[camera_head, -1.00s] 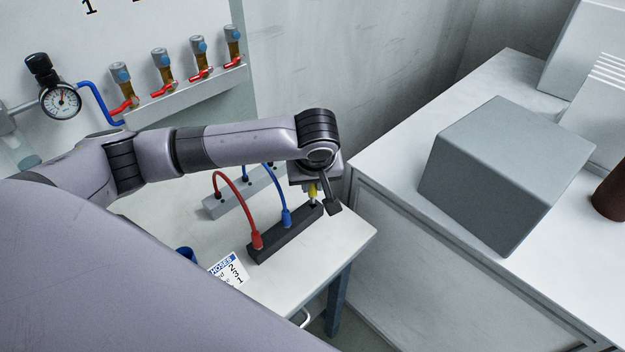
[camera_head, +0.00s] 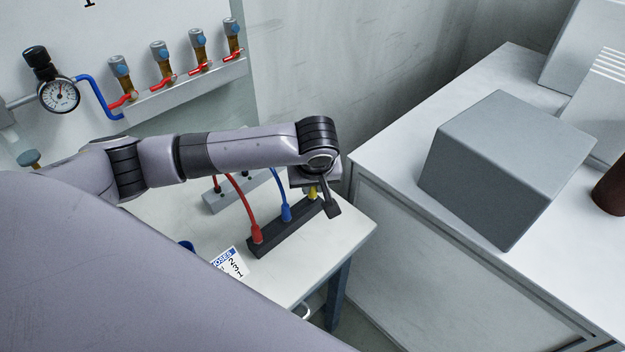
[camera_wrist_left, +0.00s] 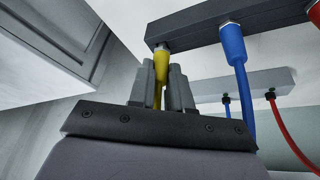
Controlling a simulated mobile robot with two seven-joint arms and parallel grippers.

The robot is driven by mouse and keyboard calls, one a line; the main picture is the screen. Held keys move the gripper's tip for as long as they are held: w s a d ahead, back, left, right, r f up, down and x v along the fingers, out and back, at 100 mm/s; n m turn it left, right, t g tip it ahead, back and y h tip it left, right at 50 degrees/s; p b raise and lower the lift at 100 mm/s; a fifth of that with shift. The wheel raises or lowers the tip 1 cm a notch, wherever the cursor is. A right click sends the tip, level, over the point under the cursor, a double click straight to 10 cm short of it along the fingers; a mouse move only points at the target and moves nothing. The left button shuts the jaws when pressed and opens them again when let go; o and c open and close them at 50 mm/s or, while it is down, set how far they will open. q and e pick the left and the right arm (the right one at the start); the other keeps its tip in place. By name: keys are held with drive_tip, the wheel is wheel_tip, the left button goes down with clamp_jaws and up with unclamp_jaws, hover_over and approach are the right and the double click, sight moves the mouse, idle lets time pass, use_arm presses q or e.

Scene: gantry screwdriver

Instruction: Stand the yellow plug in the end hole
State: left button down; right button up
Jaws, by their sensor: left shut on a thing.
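The yellow plug (camera_head: 313,191) is upright at the far right end of the dark block (camera_head: 275,236). In the left wrist view the yellow plug (camera_wrist_left: 161,72) meets the block (camera_wrist_left: 190,24) at its end, with a silver collar against the block's face. How deep it sits in the end hole I cannot tell. My left gripper (camera_head: 318,192) is shut on the plug; in the left wrist view its fingers (camera_wrist_left: 162,78) close around it. The blue plug (camera_head: 286,212) and red plug (camera_head: 256,234) stand in the same block. My right gripper is not in view.
A grey block (camera_head: 222,200) lies behind on the small table (camera_head: 215,235), with hoses running to it. A label card (camera_head: 229,265) lies at the front. A grey box (camera_head: 505,170) stands on the cabinet at right. Valves (camera_head: 160,60) line the wall.

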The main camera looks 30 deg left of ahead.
use_arm(q)
drive_tip(key=shift+f, duration=0.3)
drive_tip(key=c, duration=1)
unclamp_jaws()
drive_tip(key=shift+p+v, duration=0.3)
drive_tip(key=shift+v, duration=3.25)
drive_tip(key=shift+s+d+f, duration=0.1)
drive_tip(key=shift+s, duration=0.05)
